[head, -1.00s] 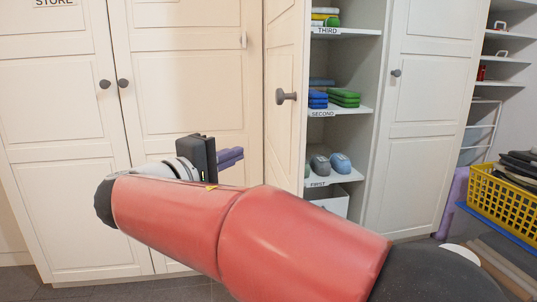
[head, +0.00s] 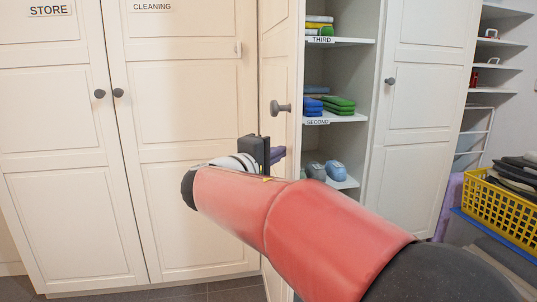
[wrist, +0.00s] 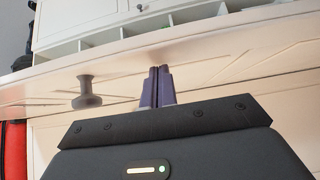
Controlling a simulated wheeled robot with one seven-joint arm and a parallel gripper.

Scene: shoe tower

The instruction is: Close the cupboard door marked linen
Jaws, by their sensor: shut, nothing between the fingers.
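A cream cupboard door (head: 279,60) stands open, seen nearly edge-on in the head view, with a grey round knob (head: 281,107) on its outer face. No linen label is readable in either view. The knob also shows in the wrist view (wrist: 86,92), left of the fingers. My gripper (head: 278,154) is shut and empty, with purple fingers, just below the knob at the door's outer face. In the wrist view the shut fingertips (wrist: 160,70) lie over the door panel; I cannot tell whether they touch it. My red forearm hides the door's lower part.
The open cupboard has shelves marked THIRD (head: 340,41) and SECOND (head: 345,117) with folded cloths and shoes. Closed doors marked STORE (head: 50,10) and CLEANING (head: 152,7) stand left. A yellow basket (head: 500,205) of dark cloths is at right.

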